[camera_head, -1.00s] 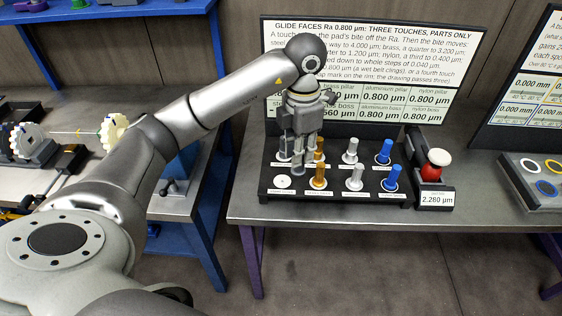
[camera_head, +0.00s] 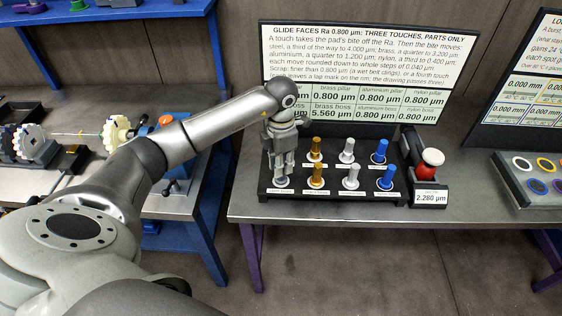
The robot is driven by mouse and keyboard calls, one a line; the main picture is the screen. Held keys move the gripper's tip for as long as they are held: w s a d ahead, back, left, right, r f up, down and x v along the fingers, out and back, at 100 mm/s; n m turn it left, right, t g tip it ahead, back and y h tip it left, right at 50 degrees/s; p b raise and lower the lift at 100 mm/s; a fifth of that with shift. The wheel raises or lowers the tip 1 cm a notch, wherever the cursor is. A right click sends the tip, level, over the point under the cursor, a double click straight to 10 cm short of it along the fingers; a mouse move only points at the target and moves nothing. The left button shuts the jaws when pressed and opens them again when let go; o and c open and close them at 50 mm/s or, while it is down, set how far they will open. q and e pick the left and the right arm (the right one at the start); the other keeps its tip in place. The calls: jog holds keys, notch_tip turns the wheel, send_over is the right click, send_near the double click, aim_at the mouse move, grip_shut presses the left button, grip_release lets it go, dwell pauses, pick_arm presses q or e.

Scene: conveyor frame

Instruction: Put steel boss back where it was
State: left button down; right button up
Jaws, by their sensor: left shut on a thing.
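My left gripper (camera_head: 282,172) points down over the front left spot of the black tray (camera_head: 330,198). It is shut on the steel boss (camera_head: 281,182), a small grey metal piece. The boss is mostly hidden by the fingers and is at or just above its spot; I cannot tell whether it touches. The steel pillar's spot behind is hidden by my gripper. My right gripper is not in view.
Brass pieces (camera_head: 316,177), aluminium pieces (camera_head: 350,178) and blue nylon pieces (camera_head: 386,178) stand in two rows right of my gripper. A device with a red and white knob (camera_head: 431,165) reads 2.280 µm. A text board (camera_head: 365,65) stands behind. The front of the bench is clear.

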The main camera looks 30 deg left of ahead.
pick_arm(q)
jog(key=shift+f, duration=0.2)
jog(key=c, duration=1.3)
grip_release()
jog(key=shift+r, duration=0.1)
jog(key=shift+r, duration=0.6)
jog(key=shift+r+b, duration=1.4)
jog(key=shift+r, duration=4.15)
